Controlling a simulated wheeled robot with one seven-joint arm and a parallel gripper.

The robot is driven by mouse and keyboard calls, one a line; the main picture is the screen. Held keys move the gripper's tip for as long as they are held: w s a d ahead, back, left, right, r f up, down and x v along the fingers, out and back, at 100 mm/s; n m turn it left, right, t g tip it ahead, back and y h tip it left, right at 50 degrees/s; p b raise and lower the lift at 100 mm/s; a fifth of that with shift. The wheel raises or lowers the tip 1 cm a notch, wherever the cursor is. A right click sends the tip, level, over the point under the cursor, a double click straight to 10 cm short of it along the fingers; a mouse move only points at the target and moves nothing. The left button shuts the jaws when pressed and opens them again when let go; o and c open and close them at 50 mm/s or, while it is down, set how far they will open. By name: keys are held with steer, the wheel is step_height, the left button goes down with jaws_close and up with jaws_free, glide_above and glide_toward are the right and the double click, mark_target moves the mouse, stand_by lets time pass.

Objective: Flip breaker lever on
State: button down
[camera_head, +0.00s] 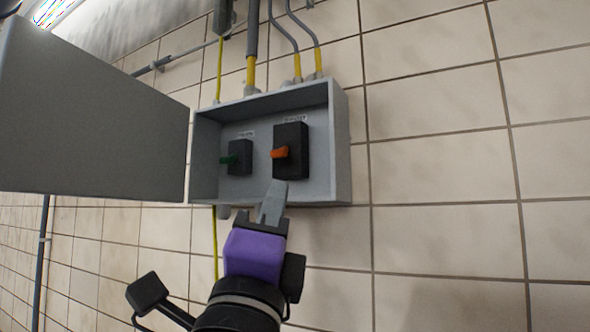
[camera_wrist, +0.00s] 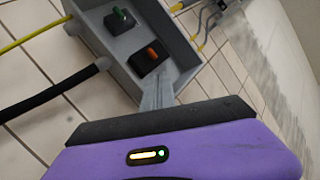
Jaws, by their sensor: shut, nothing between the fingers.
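The breaker box is a grey open box (camera_head: 341,150) on the tiled wall. Inside it are a black breaker with an orange lever (camera_head: 280,152) on the right and a smaller black breaker with a green lever (camera_head: 230,159) on the left. The labels above them are too blurred to read. My gripper (camera_head: 279,184) is shut and empty, its tips at the box's lower front edge, just below the orange-lever breaker. In the wrist view the fingers point toward the orange lever (camera_wrist: 152,52), with a gap between; the green lever (camera_wrist: 115,11) is farther off.
The box's grey door (camera_head: 95,115) hangs open to the left, a large panel beside the opening. Conduits with yellow ends (camera_head: 251,72) enter the top of the box. The tiled wall (camera_head: 440,150) to the right is clear.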

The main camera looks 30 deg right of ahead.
mark_target(282, 151)
steer(key=shift+w+d+f+m+g+h, duration=0.1)
steer(key=shift+d+f+m+g+h, duration=0.15)
steer(key=shift+m, duration=0.45)
steer(key=shift+d+f+m+g+h, duration=0.1)
steer(key=shift+d+m+g+h, duration=0.2)
steer(key=shift+m, duration=0.4)
steer(key=shift+r, duration=0.15)
steer(key=p+x, duration=0.4)
steer(key=x, duration=0.4)
steer(key=shift+w+d+r+p, duration=0.15)
steer(key=shift+w+p, duration=0.1)
steer(key=shift+p, duration=0.15)
steer(key=shift+w+d+r, duration=0.3)
steer(key=shift+w, duration=0.1)
